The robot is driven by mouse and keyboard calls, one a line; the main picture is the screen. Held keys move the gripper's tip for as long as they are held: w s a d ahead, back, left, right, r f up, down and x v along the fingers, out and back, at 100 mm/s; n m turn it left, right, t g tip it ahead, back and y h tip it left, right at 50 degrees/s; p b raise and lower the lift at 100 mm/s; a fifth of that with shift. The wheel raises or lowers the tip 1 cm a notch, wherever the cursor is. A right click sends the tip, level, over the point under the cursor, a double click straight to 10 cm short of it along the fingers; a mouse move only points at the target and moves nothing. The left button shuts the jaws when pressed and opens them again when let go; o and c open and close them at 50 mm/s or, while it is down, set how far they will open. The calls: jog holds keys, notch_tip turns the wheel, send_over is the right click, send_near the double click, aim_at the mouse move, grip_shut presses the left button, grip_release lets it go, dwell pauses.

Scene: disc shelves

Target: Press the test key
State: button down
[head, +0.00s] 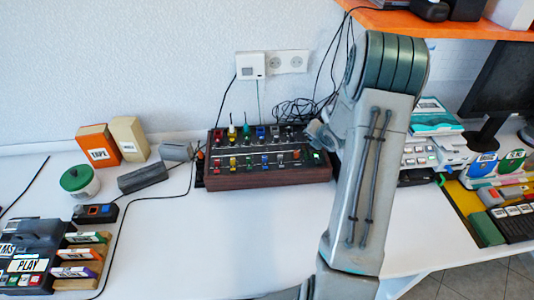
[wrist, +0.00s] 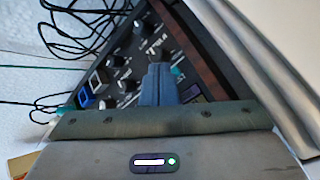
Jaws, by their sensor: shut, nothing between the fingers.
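A dark control panel (head: 262,176) with wooden sides, rows of coloured switches and small knobs stands against the wall in the head view. A small green key (head: 316,156) shows near its right end. I cannot read a test label on any key. My gripper (head: 314,132) is at the panel's back right, partly hidden by my arm. In the wrist view my gripper (wrist: 160,72) is shut and empty, with its tips over the panel (wrist: 128,62), close to knobs and a teal piece (wrist: 178,71). Contact cannot be told.
Black cables (head: 292,110) hang behind the panel. Left are an orange box (head: 98,146), a green-lidded jar (head: 79,180) and a device with a PLAY key (head: 28,266). The desk before the panel is clear.

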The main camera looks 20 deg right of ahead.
jog(key=shift+d+f, duration=0.1)
jog(key=shift+f, duration=0.2)
notch_tip(320, 180, up, 6)
jog(key=p, duration=0.5)
jog(key=shift+r, duration=0.15)
dwell(2.0)
notch_tip(320, 180, up, 4)
jog(key=m+y+p, duration=0.1)
jog(key=m+p, duration=1.2)
jog(key=m, duration=0.3)
jog(key=shift+d+m, duration=0.1)
jog(key=shift+m, duration=0.3)
jog(key=shift+f, duration=0.25)
